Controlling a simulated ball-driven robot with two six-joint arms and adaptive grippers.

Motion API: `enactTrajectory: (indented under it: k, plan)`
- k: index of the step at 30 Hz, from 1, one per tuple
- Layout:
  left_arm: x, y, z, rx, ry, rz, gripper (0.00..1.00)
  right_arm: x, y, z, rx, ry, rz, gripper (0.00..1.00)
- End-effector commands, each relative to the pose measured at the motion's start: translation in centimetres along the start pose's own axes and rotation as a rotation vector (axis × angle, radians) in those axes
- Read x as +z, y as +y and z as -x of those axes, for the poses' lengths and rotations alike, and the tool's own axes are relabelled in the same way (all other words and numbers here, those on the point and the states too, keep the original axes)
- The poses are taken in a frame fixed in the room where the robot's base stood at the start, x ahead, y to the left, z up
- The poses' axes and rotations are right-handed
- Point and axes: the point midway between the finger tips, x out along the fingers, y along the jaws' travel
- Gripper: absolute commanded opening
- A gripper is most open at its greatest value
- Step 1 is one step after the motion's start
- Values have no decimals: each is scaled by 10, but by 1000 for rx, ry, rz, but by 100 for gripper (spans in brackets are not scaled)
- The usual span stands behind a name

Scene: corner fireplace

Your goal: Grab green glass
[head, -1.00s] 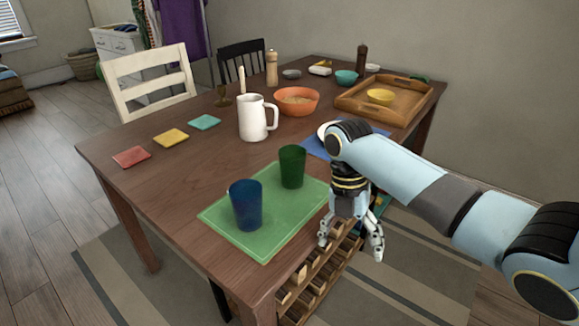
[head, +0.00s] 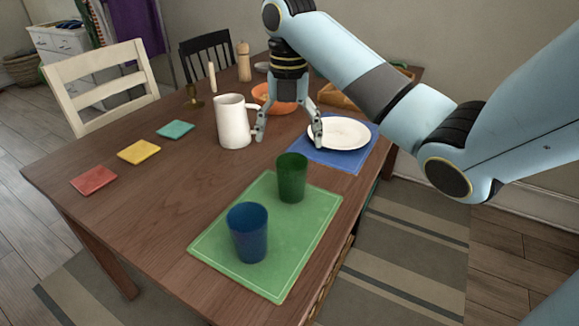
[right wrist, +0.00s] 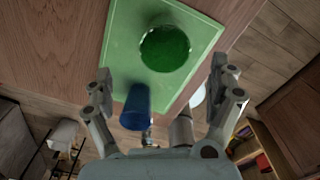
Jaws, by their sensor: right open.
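The green glass (head: 291,178) stands upright on the green placemat (head: 224,246), near its far right end. A blue glass (head: 248,232) stands on the same mat, nearer to me. My right gripper (head: 289,138) is open and empty above the table. In the head view it shows just beyond the green glass, fingers pointing down. In the right wrist view the green glass (right wrist: 165,48) lies ahead of and between the open fingers (right wrist: 162,88), with the blue glass (right wrist: 138,98) below it. No finger touches either glass. My left gripper is not in view.
A white pitcher (head: 233,122) stands left of the right gripper. A white plate (head: 339,133) on a blue placemat (head: 328,159) is at its right. An orange bowl (head: 272,97) is behind. Red, yellow and teal coasters lie at left. The table between them and the green mat is clear.

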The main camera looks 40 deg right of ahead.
Motion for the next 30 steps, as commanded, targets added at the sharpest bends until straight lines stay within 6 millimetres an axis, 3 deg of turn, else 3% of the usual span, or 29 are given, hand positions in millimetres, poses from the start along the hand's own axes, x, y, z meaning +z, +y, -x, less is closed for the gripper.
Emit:
enactTrajectory:
  k: [5, 14, 23, 30]
  plan:
    - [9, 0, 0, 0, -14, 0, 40, -1, -1, -23, -2, 3, -2, 91]
    - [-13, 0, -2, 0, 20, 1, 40, -2, -8, -66, -3, 4, -1, 91]
    - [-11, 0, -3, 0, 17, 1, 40, -2, -8, -72, -2, 1, -1, 91]
    - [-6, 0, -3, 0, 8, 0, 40, -2, -8, -72, -2, 2, -1, 61]
